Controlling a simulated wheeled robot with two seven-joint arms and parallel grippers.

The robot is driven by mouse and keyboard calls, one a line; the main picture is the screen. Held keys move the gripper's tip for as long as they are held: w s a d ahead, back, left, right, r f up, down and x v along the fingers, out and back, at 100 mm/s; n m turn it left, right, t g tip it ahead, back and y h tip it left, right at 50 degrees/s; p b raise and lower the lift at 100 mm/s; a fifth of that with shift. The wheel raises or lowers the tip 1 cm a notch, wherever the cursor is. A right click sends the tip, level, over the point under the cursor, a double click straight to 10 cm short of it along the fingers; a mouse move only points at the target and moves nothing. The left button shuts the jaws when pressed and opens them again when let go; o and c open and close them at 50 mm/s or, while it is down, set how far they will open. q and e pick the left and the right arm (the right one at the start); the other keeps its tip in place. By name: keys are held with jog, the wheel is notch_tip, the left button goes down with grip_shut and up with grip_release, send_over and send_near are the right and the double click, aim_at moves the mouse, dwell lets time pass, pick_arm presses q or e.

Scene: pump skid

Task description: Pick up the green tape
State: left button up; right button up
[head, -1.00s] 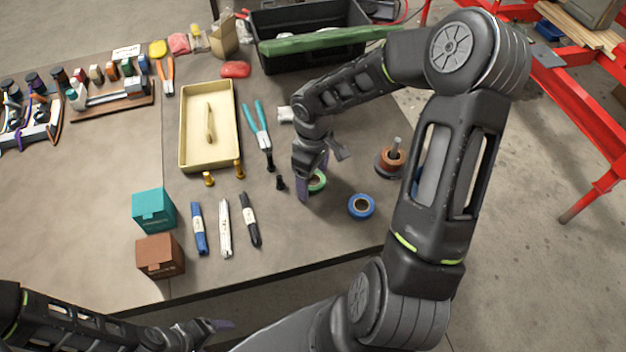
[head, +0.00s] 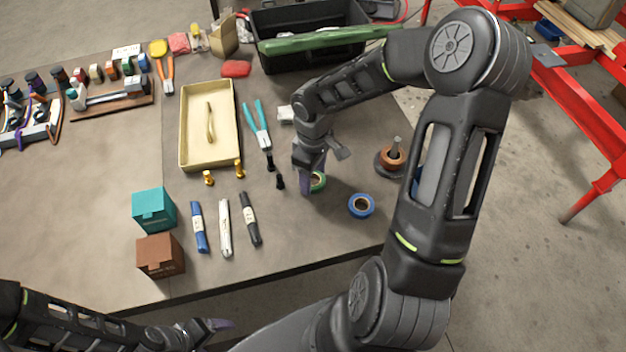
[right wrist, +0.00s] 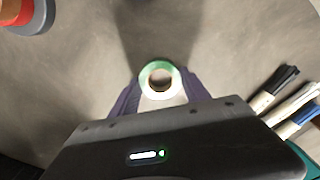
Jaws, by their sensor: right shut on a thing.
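The green tape (head: 319,181) is a small roll on the table, partly hidden behind my right gripper in the head view. In the right wrist view the green tape (right wrist: 159,68) shows as a ring with a pale front side and a green rim, between the two purple fingers. My right gripper (head: 308,184) is shut on it, a finger on each side (right wrist: 160,88). I cannot tell whether the tape touches the table. My left gripper (head: 218,324) is at the bottom left, in front of the table edge; its jaws are too small to read.
A blue tape roll (head: 361,206) lies just right of my right gripper. A spindle with an orange-brown roll (head: 392,158) stands behind it. Pliers (head: 258,125), a yellow tray (head: 182,140), markers (head: 224,228) and two boxes (head: 154,208) lie to the left.

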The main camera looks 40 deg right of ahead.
jog(key=c, duration=0.3)
jog(key=shift+c, duration=0.2)
notch_tip(320, 180, up, 10)
jog(key=shift+b, duration=0.3)
dwell(0.6)
